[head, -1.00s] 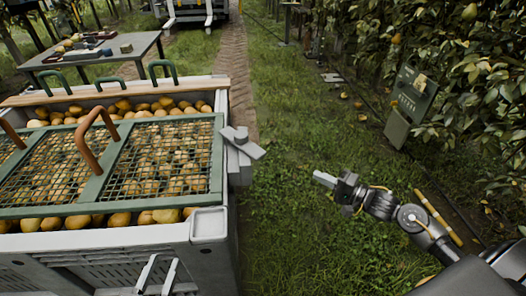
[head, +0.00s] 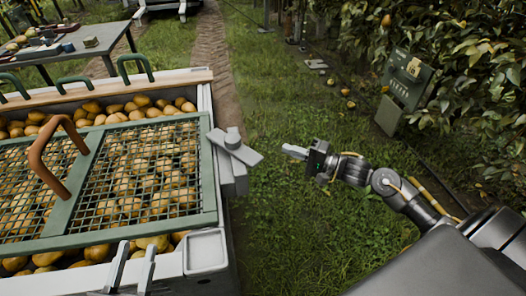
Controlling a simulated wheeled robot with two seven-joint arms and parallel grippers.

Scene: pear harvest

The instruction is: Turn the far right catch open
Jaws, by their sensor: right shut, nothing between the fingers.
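The far right catch (head: 236,150) is a flat grey bar on a round pivot at the right wall of the pear crate (head: 207,250). It lies slantwise, its left end at the right edge of the green mesh lid (head: 208,185), its right end sticking out over the grass. My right gripper (head: 288,150) is shut and empty. Its tips point left, a short gap to the right of the catch's outer end. My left gripper (head: 131,264) shows at the bottom edge, fingers apart and empty, over the crate's near rim.
The lid has a brown handle (head: 58,155). Green handles (head: 135,70) stand behind a wooden board (head: 105,88) at the crate's far end. A table (head: 85,60) stands at the back left. A sign (head: 408,82) and pear foliage are at right. Grass between is open.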

